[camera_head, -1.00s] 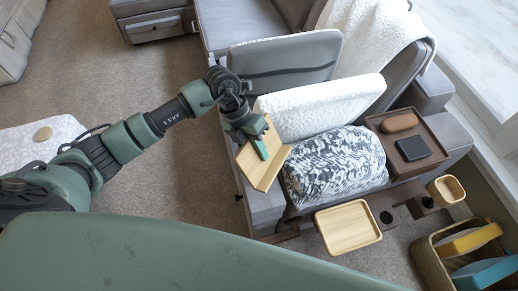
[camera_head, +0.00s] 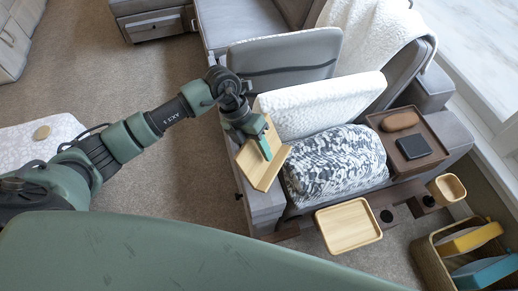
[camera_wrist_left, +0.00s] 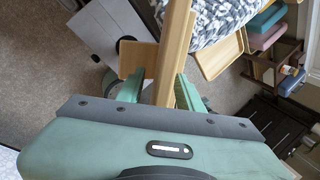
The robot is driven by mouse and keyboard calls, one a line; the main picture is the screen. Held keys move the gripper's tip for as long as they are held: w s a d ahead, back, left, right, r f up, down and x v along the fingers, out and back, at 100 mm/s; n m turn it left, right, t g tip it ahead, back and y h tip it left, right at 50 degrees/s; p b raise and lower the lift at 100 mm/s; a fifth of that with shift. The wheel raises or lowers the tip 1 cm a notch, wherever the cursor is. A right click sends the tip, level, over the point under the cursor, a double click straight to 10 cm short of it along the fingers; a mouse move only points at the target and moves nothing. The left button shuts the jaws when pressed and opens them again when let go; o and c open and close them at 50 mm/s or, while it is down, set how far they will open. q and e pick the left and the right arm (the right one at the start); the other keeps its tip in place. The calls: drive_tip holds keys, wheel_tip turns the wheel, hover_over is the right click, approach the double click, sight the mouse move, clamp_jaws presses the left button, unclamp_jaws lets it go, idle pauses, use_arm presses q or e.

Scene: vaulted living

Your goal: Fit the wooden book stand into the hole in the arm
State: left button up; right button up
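The wooden book stand (camera_head: 254,167) is light wood, with two boards meeting at an angle. My left gripper (camera_head: 263,142) is shut on it and holds it tilted above the near left end of the grey sofa. In the left wrist view the stand (camera_wrist_left: 175,50) runs between the green fingers (camera_wrist_left: 160,88). In the head view this hole is hidden. My right gripper is not in view.
A patterned cushion (camera_head: 335,167) and a white cushion (camera_head: 320,105) are close right of the stand.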

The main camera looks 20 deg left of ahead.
use_arm(q)
drive_tip(key=b+v, duration=0.1)
drive_tip(key=v, duration=0.6)
drive_tip(key=shift+a+r, duration=0.15)
drive_tip(key=shift+r, duration=0.3)
